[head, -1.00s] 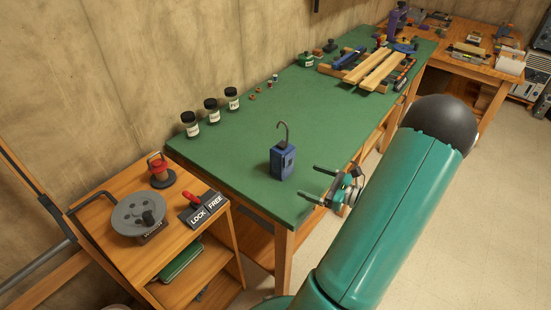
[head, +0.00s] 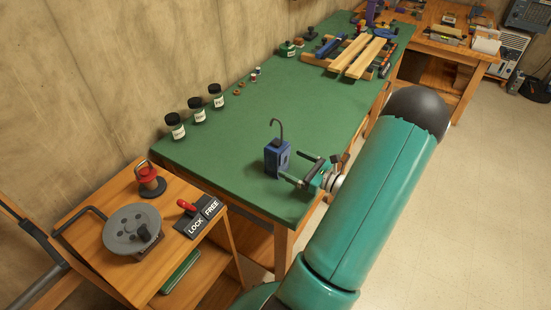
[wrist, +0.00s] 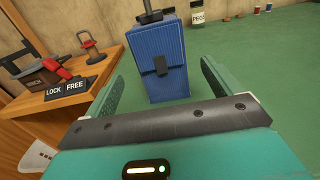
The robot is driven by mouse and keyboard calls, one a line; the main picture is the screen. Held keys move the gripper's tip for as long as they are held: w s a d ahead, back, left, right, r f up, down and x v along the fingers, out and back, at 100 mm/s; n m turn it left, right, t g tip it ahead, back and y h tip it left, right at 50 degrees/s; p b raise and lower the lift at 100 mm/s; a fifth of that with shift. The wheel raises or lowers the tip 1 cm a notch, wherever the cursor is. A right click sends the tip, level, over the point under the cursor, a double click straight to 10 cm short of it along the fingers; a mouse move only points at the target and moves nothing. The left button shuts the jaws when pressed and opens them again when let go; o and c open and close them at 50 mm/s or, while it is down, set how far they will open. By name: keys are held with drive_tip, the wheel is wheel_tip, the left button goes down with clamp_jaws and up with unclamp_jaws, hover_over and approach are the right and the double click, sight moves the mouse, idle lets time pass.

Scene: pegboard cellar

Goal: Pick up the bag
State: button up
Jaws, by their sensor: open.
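The bag (head: 274,160) looks like a small, upright blue box with a tall dark hooked handle. It stands on the green bench top near the front corner. In the wrist view, the bag (wrist: 148,45) shows a ribbed blue face with a dark clasp, and its upper end is cut off. My gripper (head: 290,168) is open and empty, low over the bench at the bag's right. In the wrist view, my gripper's green fingers (wrist: 162,85) lie either side of the bag's lower part. I cannot tell whether the tips reach past its near face.
A wooden side stand (head: 92,222) at the left holds a crank wheel (head: 133,228), a red-topped piece (head: 148,178) and a LOCK/FREE lever plate (head: 200,216). Several dark-lidded jars (head: 197,115) line the wall. Clamped boards (head: 355,58) lie farther back. The bench (head: 235,140) between is mostly clear.

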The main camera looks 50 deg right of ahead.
sight(272, 153)
drive_tip(key=w, duration=0.9)
drive_tip(key=shift+w+a, duration=0.1)
drive_tip(key=shift+a, duration=0.05)
drive_tip(key=c, duration=1.2)
drive_tip(key=shift+r, duration=0.1)
